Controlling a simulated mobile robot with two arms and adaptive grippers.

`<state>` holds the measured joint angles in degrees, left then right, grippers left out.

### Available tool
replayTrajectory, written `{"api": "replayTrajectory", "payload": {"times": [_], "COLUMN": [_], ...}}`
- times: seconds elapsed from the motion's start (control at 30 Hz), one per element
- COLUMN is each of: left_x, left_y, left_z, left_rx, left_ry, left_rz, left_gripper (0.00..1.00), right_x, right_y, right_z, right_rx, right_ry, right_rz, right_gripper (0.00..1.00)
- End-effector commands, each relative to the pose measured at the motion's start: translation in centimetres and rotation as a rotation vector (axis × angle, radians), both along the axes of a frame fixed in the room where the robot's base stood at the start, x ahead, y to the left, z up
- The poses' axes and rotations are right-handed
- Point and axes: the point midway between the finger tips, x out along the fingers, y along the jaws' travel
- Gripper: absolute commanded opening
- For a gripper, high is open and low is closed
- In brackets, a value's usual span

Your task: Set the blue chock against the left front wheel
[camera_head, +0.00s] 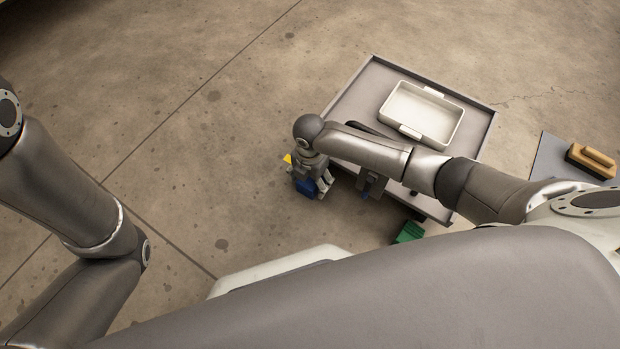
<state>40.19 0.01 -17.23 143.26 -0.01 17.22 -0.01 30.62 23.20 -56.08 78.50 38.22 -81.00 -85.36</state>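The blue chock (306,187) shows as a small blue block at my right gripper (314,186), left of the grey cart. The gripper's fingers lie around it and hide part of it; it appears gripped. The gripper points down over the floor. My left arm is at the left of the picture, and its gripper is out of view. The left front wheel is not recognizable in this view.
The grey cart (480,118) holds a white tray (452,138). A green block (408,232) is near its front corner. A yellow piece (288,158) shows beside my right gripper. A wooden-handled brush (592,160) lies at the right. The floor at the left is clear.

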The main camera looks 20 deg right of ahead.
Motion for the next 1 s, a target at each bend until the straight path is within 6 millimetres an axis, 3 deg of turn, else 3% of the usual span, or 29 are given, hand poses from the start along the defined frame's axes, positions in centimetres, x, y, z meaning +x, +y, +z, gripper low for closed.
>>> {"api": "replayTrajectory", "payload": {"times": [0.27, 0.43, 0.8, 1.0], "left_x": [0.1, 0.2, 0.1, 0.1], "left_y": [0.0, 0.0, 0.0, 0.0], "left_z": [0.0, 0.0, 0.0, 0.0], "left_rx": [0.0, -0.001, 0.0, 0.0], "left_ry": [0.004, 0.005, 0.002, 0.002], "left_rz": [0.001, 0.001, 0.0, 0.0], "left_gripper": [0.37, 0.37, 0.37, 0.37], "right_x": [-0.1, 0.1, 0.1, 0.0], "right_y": [0.0, 0.0, 0.0, 0.0], "right_z": [-0.1, 1.1, 8.6, 11.2], "right_rx": [-0.001, 0.001, 0.0, 0.0], "right_ry": [0.002, -0.002, -0.004, -0.001], "right_rz": [0.0, 0.0, 0.0, 0.0], "right_gripper": [0.75, 0.75, 0.75, 0.75]}}
